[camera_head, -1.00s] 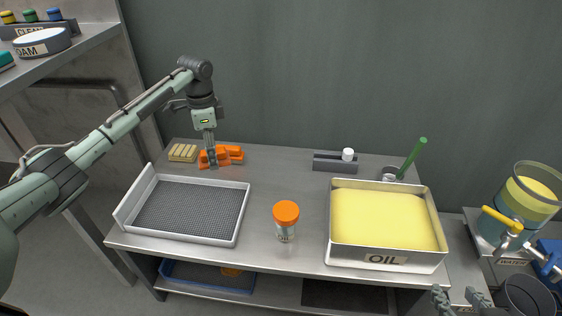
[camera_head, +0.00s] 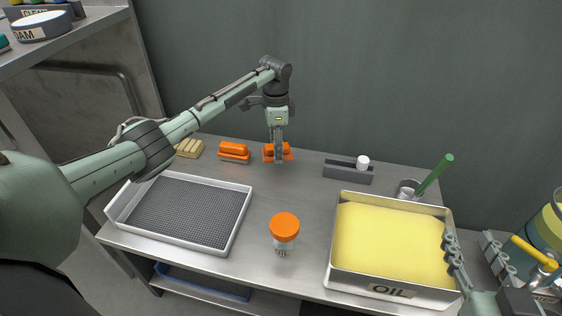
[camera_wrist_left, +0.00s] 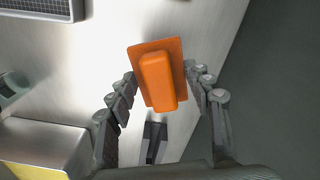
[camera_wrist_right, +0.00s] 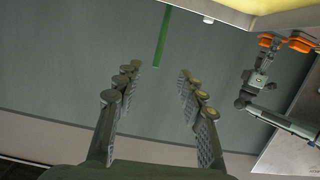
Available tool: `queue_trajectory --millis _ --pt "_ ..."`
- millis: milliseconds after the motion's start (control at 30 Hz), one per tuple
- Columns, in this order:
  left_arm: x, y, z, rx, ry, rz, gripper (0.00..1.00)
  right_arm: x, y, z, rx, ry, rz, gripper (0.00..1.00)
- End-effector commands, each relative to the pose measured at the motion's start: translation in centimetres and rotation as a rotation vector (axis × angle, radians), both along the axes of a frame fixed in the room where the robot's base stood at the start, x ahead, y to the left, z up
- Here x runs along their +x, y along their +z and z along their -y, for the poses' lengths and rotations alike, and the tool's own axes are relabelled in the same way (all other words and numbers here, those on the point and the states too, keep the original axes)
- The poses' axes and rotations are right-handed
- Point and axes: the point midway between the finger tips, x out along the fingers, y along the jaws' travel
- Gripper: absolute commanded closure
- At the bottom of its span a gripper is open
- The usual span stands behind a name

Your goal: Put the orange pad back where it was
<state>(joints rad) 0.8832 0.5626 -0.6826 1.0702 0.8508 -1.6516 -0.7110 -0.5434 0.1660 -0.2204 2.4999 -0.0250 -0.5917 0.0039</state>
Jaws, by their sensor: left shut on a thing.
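My left gripper (camera_head: 279,152) is shut on an orange pad (camera_head: 268,153) at the back of the counter, right of the other orange block. In the left wrist view the pad (camera_wrist_left: 158,78), a flat plate with a raised grip, sits between the fingers. I cannot tell whether it touches the counter. My right gripper (camera_head: 470,258) is at the lower right of the head view. The right wrist view shows its fingers (camera_wrist_right: 157,92) apart, with nothing between them.
A grey mesh tray (camera_head: 245,205) is at front left, and an orange-capped jar (camera_head: 285,228) at front middle. An oil pan (camera_head: 338,268) stands at right, near a cup with a green stick (camera_head: 435,174). A dark grey holder (camera_head: 347,173) is at the back. Mid-counter is clear.

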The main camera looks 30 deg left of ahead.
Motion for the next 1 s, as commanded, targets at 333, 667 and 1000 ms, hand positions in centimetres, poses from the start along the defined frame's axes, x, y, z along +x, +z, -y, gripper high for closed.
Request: queue_trajectory --millis 333,667,1000 --pt "0.7 -3.0 1.0 0.001 0.001 -0.002 0.76 0.2 3.4 -1.9 0.075 0.036 0.162 0.60" --pt "0.8 -4.7 1.0 0.001 0.000 0.002 0.76 0.0 6.0 -2.9 0.126 0.055 0.267 0.60" --pt "0.7 -5.0 1.0 0.001 0.001 0.001 0.39 0.0 5.9 -2.9 0.124 0.055 0.265 0.60"
